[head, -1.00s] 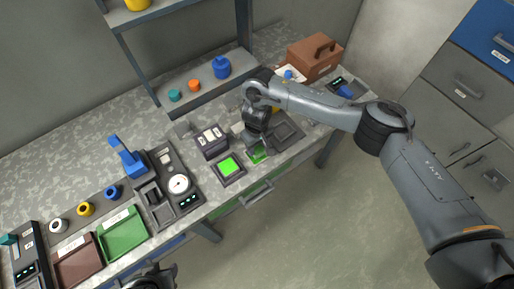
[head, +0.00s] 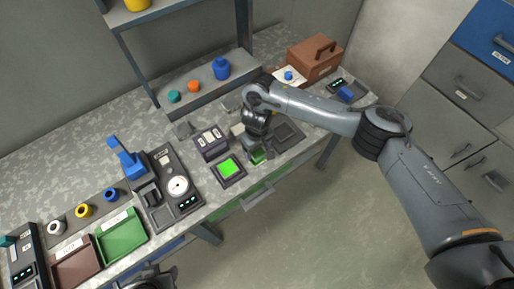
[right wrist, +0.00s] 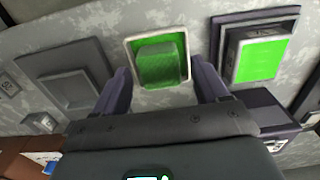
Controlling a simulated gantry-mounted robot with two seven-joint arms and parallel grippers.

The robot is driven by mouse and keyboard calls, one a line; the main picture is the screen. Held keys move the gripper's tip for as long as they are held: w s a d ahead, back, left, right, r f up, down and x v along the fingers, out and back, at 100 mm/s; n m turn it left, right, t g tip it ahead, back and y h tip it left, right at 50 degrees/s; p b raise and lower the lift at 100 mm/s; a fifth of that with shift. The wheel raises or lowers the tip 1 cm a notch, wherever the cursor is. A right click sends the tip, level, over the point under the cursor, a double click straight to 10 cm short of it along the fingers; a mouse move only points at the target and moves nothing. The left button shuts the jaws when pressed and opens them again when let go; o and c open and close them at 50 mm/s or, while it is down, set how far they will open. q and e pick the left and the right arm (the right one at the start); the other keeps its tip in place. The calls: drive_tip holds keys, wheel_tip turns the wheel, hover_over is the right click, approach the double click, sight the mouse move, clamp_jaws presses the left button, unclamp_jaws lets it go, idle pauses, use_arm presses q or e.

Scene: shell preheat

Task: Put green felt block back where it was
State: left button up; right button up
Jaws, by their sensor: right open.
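The green felt block (right wrist: 160,64) shows in the right wrist view over a green pad with a pale rim (right wrist: 130,42). It lies between the two fingers of my right gripper (right wrist: 165,88), with a gap on each side. In the head view the block (head: 257,157) is a small dark green shape near the bench's front edge. My right gripper (head: 252,144) is just above and around it, open. Whether the block rests flat on the pad is hard to tell. My left gripper (head: 155,279) is partly cut off at the bottom edge, its fingers unclear.
A bright green square in a dark frame (head: 230,168) lies left of the block. A dark box (head: 211,143) stands behind it. A dark square tray (head: 287,136) lies to the right. A brown case (head: 315,58) stands at the back right.

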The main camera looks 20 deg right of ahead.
sight(257, 151)
wheel_tip(257, 151, up, 12)
drive_tip(key=p, duration=0.5)
drive_tip(key=s+a+f+n+t+y, duration=0.1)
drive_tip(key=s+a+f+n+y, duration=0.2)
drive_tip(key=a, duration=0.6)
drive_tip(key=s+a+f+n+y, duration=0.25)
drive_tip(key=s+a, duration=0.25)
drive_tip(key=a, duration=0.4)
drive_tip(key=s+a+r+n+t+y, duration=0.1)
drive_tip(key=s+a+r+t+y, duration=0.25)
drive_tip(key=a, duration=0.55)
drive_tip(key=s+d+r+m+t+h, duration=0.1)
drive_tip(key=d+m+t+h, duration=0.1)
drive_tip(key=d, duration=0.5)
drive_tip(key=s+d+r+m+t+h, duration=0.1)
drive_tip(key=d+m+h, duration=0.15)
drive_tip(key=d, duration=0.45)
drive_tip(key=s+d+f+m+g+h, duration=0.1)
drive_tip(key=s+d+f+g+h, duration=0.1)
drive_tip(key=s+d, duration=0.4)
drive_tip(key=s+d+f+m+g+h, duration=0.1)
drive_tip(key=s+d+f+g+h, duration=0.1)
drive_tip(key=s+d, duration=0.5)
drive_tip(key=d, duration=0.6)
drive_tip(key=shift+s+f+m, duration=0.25)
drive_tip(key=shift+f+m, duration=0.05)
drive_tip(key=shift+p, duration=0.3)
